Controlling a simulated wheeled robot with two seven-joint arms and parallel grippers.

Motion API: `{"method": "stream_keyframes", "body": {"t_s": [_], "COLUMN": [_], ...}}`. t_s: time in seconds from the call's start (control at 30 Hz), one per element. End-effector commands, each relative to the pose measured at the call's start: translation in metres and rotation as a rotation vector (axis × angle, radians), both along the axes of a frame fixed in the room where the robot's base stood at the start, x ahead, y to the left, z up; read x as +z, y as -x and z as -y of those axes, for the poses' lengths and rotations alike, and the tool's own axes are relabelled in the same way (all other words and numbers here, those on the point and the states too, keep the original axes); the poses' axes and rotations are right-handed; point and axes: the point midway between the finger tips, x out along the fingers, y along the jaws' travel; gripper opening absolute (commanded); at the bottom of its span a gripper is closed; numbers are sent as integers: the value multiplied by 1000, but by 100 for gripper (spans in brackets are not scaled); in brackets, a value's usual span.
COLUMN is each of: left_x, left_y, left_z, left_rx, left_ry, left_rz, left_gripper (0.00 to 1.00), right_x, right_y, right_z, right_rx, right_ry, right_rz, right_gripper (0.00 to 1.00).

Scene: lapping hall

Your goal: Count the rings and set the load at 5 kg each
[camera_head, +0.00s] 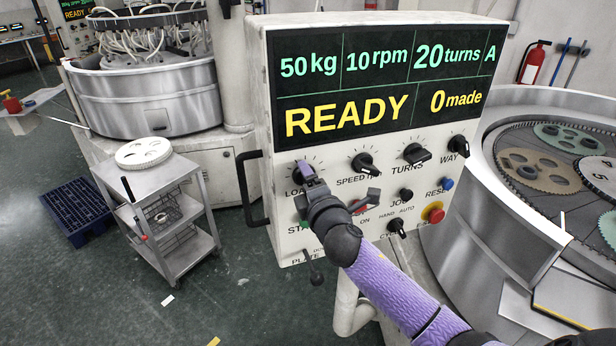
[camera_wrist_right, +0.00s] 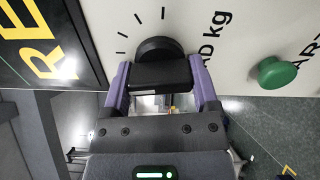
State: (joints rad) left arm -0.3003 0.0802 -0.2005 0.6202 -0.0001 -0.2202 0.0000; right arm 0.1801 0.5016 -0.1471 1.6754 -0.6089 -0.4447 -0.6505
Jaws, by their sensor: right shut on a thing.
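The control panel (camera_head: 260,110) stands in the middle of the head view. Its display (camera_head: 390,128) reads 50 kg, 10 rpm, 20 turns, A, READY and 0 made. My right gripper (camera_head: 307,174) is at the LOAD knob on the panel's left side. In the right wrist view, my right gripper (camera_wrist_right: 158,76) is shut on the black load knob (camera_wrist_right: 157,46), one purple finger on each side. In the round lapping machine (camera_head: 480,150) at right lie several toothed rings: a tan one (camera_head: 530,166), a green one (camera_head: 560,131) and a pale one marked 5 (camera_head: 596,180). The machine's right side is cut off.
The SPEED knob (camera_head: 363,163), TURNS knob (camera_head: 414,153), green start button (camera_wrist_right: 275,72) and red emergency button (camera_head: 434,213) are close by. A blue pallet (camera_head: 72,208) lies on the floor.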

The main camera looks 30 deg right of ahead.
Motion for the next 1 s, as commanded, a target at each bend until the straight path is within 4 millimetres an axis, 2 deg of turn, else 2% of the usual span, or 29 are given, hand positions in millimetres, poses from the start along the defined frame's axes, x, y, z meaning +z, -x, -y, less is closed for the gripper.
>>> {"method": "stream_keyframes", "body": {"t_s": [0.43, 1.0], "left_x": [11, 13], "left_y": [0, 0], "left_z": [0, 0], "left_rx": [0, 1], "left_ry": [0, 0], "left_rz": [1, 1], "left_gripper": [59, 59], "right_x": [-1, -2], "right_y": [0, 0], "right_z": [0, 0], "right_rx": [0, 0], "right_ry": [270, 340], "right_rz": [-62, -78], "right_gripper": [18, 18]}}
